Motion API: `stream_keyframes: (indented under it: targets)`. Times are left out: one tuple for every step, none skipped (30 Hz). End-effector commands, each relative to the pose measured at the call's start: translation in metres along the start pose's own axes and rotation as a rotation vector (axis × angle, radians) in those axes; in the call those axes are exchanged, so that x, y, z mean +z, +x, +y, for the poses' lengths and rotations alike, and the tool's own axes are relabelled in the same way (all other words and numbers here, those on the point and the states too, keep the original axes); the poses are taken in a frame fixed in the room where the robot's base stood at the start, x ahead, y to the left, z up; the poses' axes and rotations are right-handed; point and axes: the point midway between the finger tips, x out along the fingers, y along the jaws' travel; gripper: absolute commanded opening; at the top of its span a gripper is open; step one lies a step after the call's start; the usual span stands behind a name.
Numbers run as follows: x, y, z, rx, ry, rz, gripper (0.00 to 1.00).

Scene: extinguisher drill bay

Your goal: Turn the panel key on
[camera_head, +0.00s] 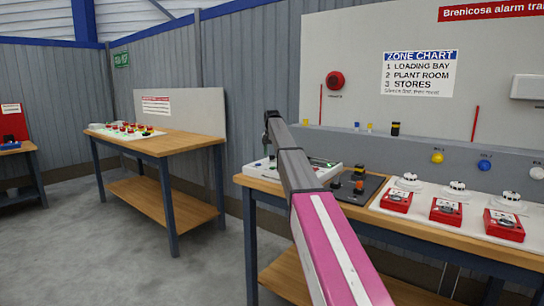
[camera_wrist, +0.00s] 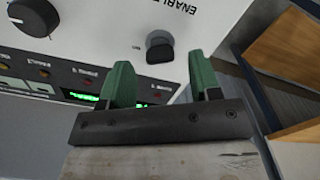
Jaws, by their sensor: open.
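In the wrist view the white control panel (camera_wrist: 110,25) fills the upper left. A small dark key-like knob (camera_wrist: 160,46) stands on it beside the partly cropped lettering "ENABLE". My gripper (camera_wrist: 162,72) is open and empty, its two green fingers apart. The dark knob lies just past the fingertips, in line with the gap between them, and appears clear of both. In the head view the panel (camera_head: 322,172) lies on the wooden bench, partly hidden behind my arm. My gripper and the key are hidden there.
On the bench are a dark tray (camera_head: 372,188), red call points (camera_head: 446,211) and white detectors (camera_head: 457,188). A second bench (camera_head: 165,144) stands left, with clear floor between.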

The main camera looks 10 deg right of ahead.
Motion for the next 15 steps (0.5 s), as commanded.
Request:
stream_keyframes:
  targets:
    - [-0.001, -0.009, 0.000, 0.000, 0.000, 0.001, 0.57]
    - [-0.001, -0.014, 0.000, 0.000, 0.000, 0.001, 0.57]
    - [-0.001, -0.021, 0.000, 0.000, 0.000, 0.001, 0.57]
    - [-0.001, -0.026, 0.000, 0.000, 0.000, 0.001, 0.57]
    - [-0.001, -0.033, 0.000, 0.000, 0.000, 0.002, 0.57]
    - [-0.001, -0.041, 0.000, 0.000, 0.000, 0.002, 0.57]
    - [-0.001, -0.047, 0.000, 0.000, 0.000, 0.001, 0.57]
    - [-0.001, -0.052, 0.000, 0.000, 0.000, 0.001, 0.57]
    - [-0.001, -0.059, 0.000, 0.000, 0.000, 0.001, 0.57]
    - [-0.001, -0.064, 0.000, 0.000, 0.001, 0.001, 0.57]
    - [-0.001, -0.069, 0.000, 0.000, 0.001, 0.001, 0.57]
    - [-0.001, -0.075, 0.000, 0.000, 0.001, 0.001, 0.57]
    - [-0.001, -0.078, 0.000, 0.000, 0.001, 0.000, 0.57]
    - [-0.001, -0.081, 0.000, 0.000, 0.001, 0.000, 0.57]
    - [-0.001, -0.083, 0.000, 0.000, 0.001, 0.000, 0.57]
